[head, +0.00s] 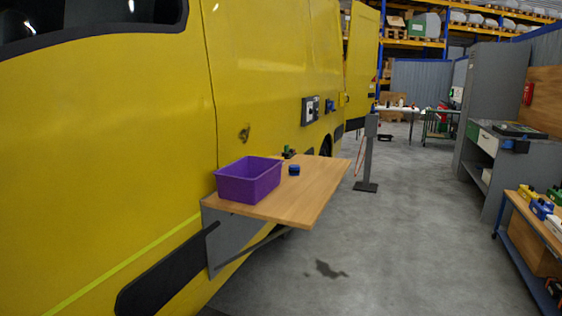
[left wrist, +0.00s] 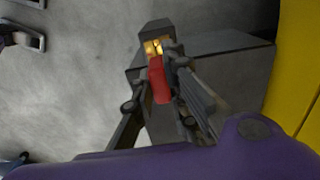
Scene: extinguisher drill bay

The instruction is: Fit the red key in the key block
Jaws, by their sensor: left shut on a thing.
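My left gripper (left wrist: 156,72) shows in the left wrist view, with its dark fingers shut on the red key (left wrist: 160,84). The key's red body lies between the fingers. Small gold parts (left wrist: 152,47) show just beyond it, against a dark grey block-like thing (left wrist: 155,30). I cannot tell whether the gold belongs to the key or to that block, or whether the key touches the block. Neither gripper shows in the head view, and I cannot pick out the key block there for sure.
A wooden shelf (head: 312,190) on the yellow van (head: 120,130) carries a purple bin (head: 248,181) and a small blue thing (head: 294,169). A grey post (head: 368,155) stands beyond it. A cart (head: 532,222) stands at the right. The floor between is mostly clear.

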